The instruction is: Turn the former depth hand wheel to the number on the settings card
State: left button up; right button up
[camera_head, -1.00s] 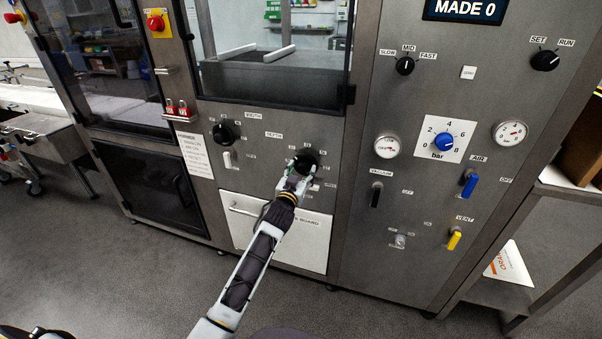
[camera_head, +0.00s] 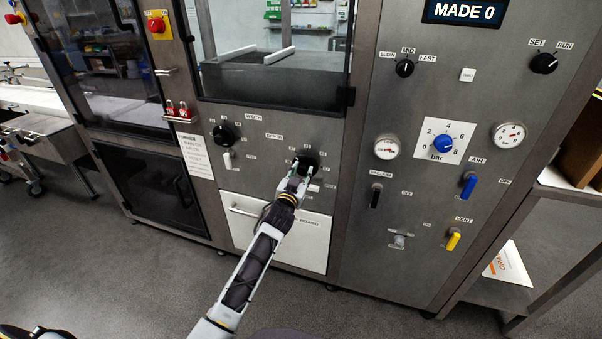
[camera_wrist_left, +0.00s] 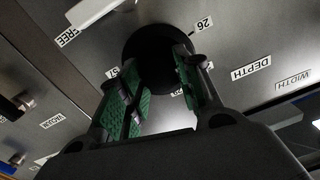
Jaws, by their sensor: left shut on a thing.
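The depth hand wheel (camera_head: 307,158) is a black round knob on the steel machine front, ringed by small number labels. My left gripper (camera_head: 298,175) is shut on it from below. In the left wrist view, the green-padded fingers (camera_wrist_left: 163,90) lie on either side of the black wheel (camera_wrist_left: 150,48), hiding part of it. A label reading 26 (camera_wrist_left: 204,23) is beside its rim, close to a small pale mark. A white card (camera_head: 195,155) with printed lines hangs left of the wheels; its numbers are too small to read. My right gripper is out of view.
The similar black width wheel (camera_head: 224,134) is at the upper left, with a white lever (camera_head: 228,160) below. A white drawer front (camera_head: 290,240) lies under my left arm. Gauges, a blue lever (camera_head: 469,185) and a yellow lever (camera_head: 454,240) are at the right.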

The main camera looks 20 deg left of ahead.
pick_arm(q)
jog(key=m+p, duration=0.2)
jog(key=m, duration=0.4)
jog(key=shift+m+p, duration=0.35)
jog(key=shift+m, duration=0.05)
jog(key=shift+d+m+p, duration=0.1)
jog(key=shift+m+p, duration=0.2)
jog(key=shift+m, duration=1.2)
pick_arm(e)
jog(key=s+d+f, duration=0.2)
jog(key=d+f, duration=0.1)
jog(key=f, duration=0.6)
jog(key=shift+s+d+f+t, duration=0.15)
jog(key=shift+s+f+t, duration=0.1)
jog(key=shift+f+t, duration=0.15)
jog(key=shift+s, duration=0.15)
pick_arm(q)
jog(key=o, duration=1)
jog(key=shift+o, duration=0.2)
jog(key=shift+s+f, duration=0.15)
jog(key=shift+s, duration=0.9)
jog(key=s, duration=1)
